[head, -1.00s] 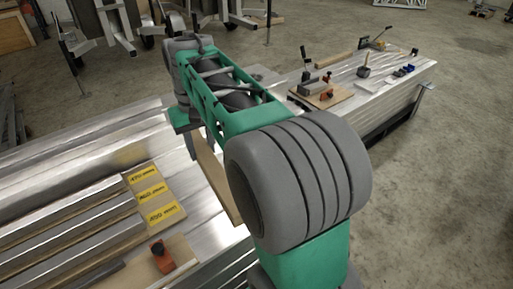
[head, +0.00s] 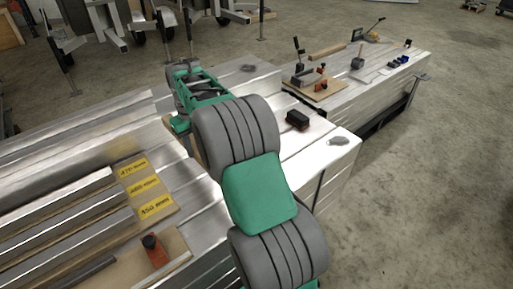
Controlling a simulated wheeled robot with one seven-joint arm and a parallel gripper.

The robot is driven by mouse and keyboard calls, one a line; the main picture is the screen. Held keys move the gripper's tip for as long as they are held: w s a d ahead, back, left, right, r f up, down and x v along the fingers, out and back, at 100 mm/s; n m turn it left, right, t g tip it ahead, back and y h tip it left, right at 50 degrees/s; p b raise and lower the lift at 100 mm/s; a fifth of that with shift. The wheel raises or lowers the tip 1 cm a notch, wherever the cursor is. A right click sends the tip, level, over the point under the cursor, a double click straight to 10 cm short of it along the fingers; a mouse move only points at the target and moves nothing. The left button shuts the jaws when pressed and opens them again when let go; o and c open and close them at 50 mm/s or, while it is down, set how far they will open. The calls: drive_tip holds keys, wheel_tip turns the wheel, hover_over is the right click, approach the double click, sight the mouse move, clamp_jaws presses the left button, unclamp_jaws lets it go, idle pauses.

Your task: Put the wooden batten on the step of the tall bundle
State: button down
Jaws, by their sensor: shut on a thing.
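My gripper (head: 181,125) is at the far end of my arm, over the aluminium profiles at the upper middle left. My own arm hides most of it. It is shut on a pale wooden piece, the wooden batten (head: 196,148), of which only a narrow sliver shows beside the arm. Whether the batten touches the metal below is hidden. The stacked aluminium bundle (head: 55,205) at the left has raised profiles and lower flat ledges beside them, like steps. I cannot tell for sure which ledge is the step of the tall bundle.
A board with yellow labels (head: 147,189) and an orange-black tool (head: 153,250) lie on the near left profiles. The far bundle (head: 385,75) holds a clamp board (head: 316,90), another wooden strip (head: 327,51) and small tools.

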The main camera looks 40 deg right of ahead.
sight(203, 176)
wheel_tip(203, 176, down, 10)
drive_tip(key=shift+b, duration=0.9)
drive_tip(key=shift+f, duration=0.15)
drive_tip(key=c, duration=0.9)
unclamp_jaws()
